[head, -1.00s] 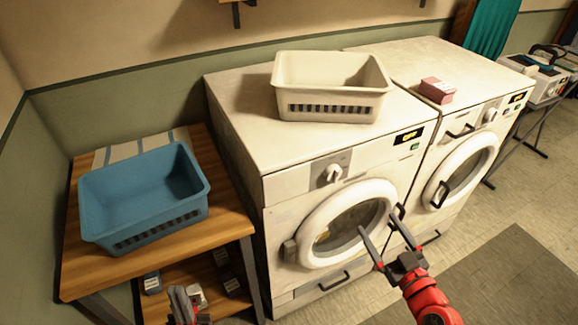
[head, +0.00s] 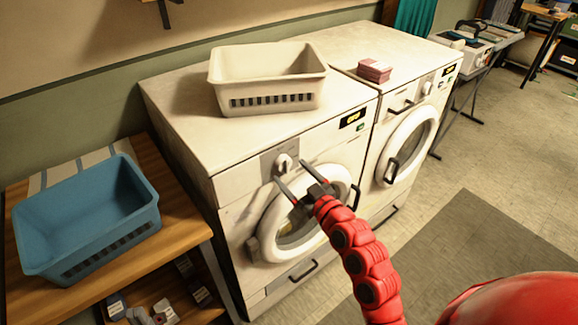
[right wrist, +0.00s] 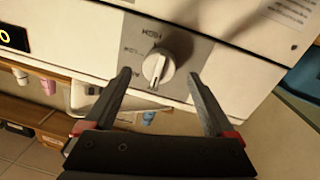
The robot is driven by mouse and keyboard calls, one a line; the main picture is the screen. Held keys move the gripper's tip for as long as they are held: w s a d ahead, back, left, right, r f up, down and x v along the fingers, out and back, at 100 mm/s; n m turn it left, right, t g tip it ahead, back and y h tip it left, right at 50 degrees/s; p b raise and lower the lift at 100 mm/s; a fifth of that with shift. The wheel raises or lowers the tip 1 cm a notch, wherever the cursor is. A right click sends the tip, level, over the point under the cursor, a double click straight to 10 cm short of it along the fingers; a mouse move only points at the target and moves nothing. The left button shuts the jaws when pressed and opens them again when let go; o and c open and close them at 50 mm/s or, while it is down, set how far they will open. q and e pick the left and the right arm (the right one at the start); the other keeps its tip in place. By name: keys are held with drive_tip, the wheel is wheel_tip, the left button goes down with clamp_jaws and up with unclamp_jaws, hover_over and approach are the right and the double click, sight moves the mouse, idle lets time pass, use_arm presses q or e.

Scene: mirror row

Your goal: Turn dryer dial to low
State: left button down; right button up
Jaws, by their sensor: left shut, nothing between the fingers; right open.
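A white dial (head: 284,162) sits on a grey panel on the front of the left white machine (head: 190,130). In the right wrist view the dial (right wrist: 158,66) has a pale pointer ridge and small printed marks around it, one seeming to read HIGH. My right gripper (head: 291,171) is open in front of this dial. In the right wrist view its fingertips (right wrist: 158,77) lie either side of the dial, with no clear contact. Which machine is the dryer is not clear.
A white basket (head: 268,78) and a pink box (head: 374,70) stand on the machine tops. The right machine (head: 445,95) has its own dial (head: 427,88). A blue basket (head: 90,215) sits on a wooden table at left. Round doors with handles are below the dials.

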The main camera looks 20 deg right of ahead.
sight(285, 165)
drive_tip(key=shift+x, duration=1.25)
drive_tip(key=c, duration=1.4)
